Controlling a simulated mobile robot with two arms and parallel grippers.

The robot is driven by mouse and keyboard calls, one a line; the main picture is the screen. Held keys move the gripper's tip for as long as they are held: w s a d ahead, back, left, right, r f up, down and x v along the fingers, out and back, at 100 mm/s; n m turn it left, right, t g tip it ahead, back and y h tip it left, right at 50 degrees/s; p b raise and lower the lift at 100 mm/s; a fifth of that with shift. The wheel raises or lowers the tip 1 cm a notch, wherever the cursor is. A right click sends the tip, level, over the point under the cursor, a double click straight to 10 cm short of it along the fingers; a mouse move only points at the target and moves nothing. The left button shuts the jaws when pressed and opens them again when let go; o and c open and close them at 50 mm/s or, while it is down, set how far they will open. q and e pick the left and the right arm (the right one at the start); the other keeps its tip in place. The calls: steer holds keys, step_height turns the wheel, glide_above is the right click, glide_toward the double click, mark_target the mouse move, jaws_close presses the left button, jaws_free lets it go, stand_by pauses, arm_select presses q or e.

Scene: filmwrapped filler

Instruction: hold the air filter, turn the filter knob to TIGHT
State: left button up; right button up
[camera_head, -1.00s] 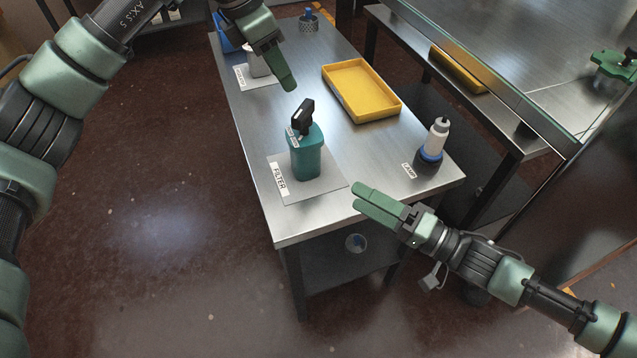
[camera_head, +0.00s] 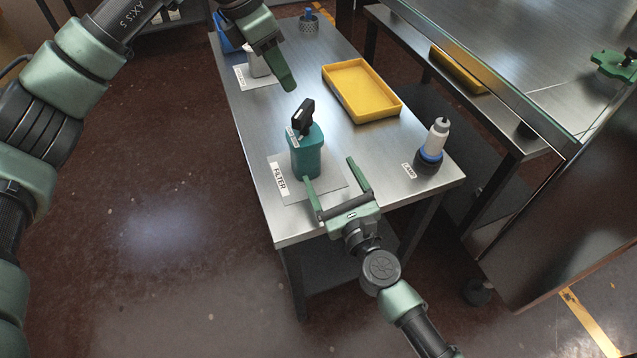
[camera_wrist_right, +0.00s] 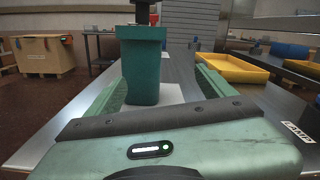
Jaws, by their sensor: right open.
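The air filter is a teal box (camera_head: 307,158) standing upright on a grey mat (camera_head: 328,186) labelled FILTER. Its black knob (camera_head: 303,114) is on top, with a small white label beside it. In the right wrist view the teal body (camera_wrist_right: 142,70) stands just beyond and between the fingers, with the knob's top cut off. My right gripper (camera_head: 328,172) is open and empty at the table's front, its fingers pointing toward the filter. My left gripper (camera_head: 287,82) is above the table behind the filter; whether its fingers are apart cannot be told.
A yellow tray (camera_head: 352,115) lies behind and right of the filter. A white and blue lamp (camera_head: 432,145) stands near the table's right edge. A white cup and a blue item are at the far left.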

mark_target(310, 168)
steer(key=shift+s+a+f+m, duration=0.15)
steer(key=shift+a+f+m, duration=0.2)
steer(key=shift+a+m, duration=0.25)
steer(key=shift+s+a+f+m, duration=0.15)
steer(key=shift+a+f+m, duration=0.2)
steer(key=shift+a, duration=0.3)
steer(key=shift+w+a+m, duration=0.1)
steer(key=shift+a+m, duration=0.15)
steer(key=x, duration=0.7)
steer(key=shift+w+a+f, duration=0.1)
steer(key=shift+w+f, duration=0.05)
steer(key=shift+w, duration=0.05)
jaws_close()
steer(key=c, duration=0.9)
jaws_free()
steer(key=shift+c, duration=0.2)
steer(key=c, duration=0.8)
